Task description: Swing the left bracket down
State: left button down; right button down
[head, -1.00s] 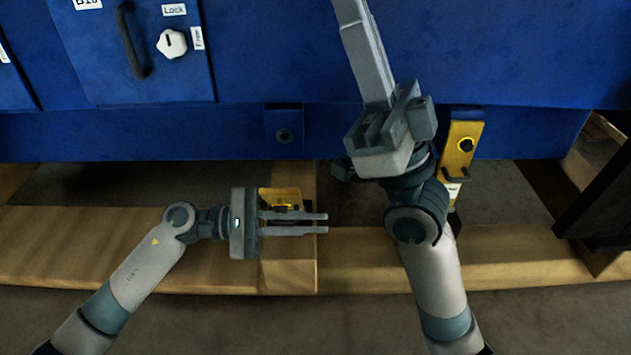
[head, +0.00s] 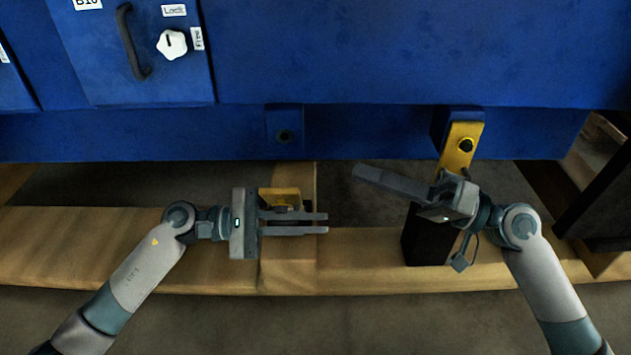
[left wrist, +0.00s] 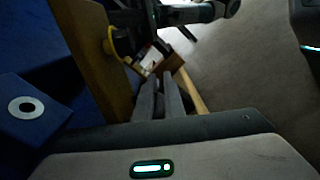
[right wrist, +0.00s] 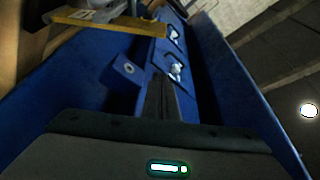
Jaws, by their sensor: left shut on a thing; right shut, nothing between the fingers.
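The left bracket (head: 280,194) is a yellow piece low by the wooden beam, below a blue mount with a round hole (head: 285,135). My left gripper (head: 326,223) lies across it, pointing right, and is shut on it; the fingers cover part of it, and the exact contact is hard to see. In the left wrist view the fingers (left wrist: 160,98) stand close together, with the grip itself dark. My right gripper (head: 360,174) is shut and empty, pointing left, well right of the left bracket. A yellow bar, seemingly this bracket, shows in the right wrist view (right wrist: 115,24).
A second yellow bracket (head: 460,148) stands upright on the blue body at right, close to my right gripper. A dark block (head: 428,240) is below that gripper. The blue body (head: 400,60) with a white knob (head: 172,43) spans the back. Wooden beams (head: 100,245) run along the front.

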jog(key=shift+s+d+f, duration=0.15)
jog(key=shift+d, duration=0.05)
jog(key=shift+a, duration=0.1)
notch_tip(320, 180, up, 2)
send_over(285, 213)
jog(key=w+d, duration=0.5)
jog(key=shift+s+f, duration=0.6)
jog(key=shift+s, duration=0.25)
jog(key=shift+s+f, duration=0.6)
jog(key=shift+s, duration=0.25)
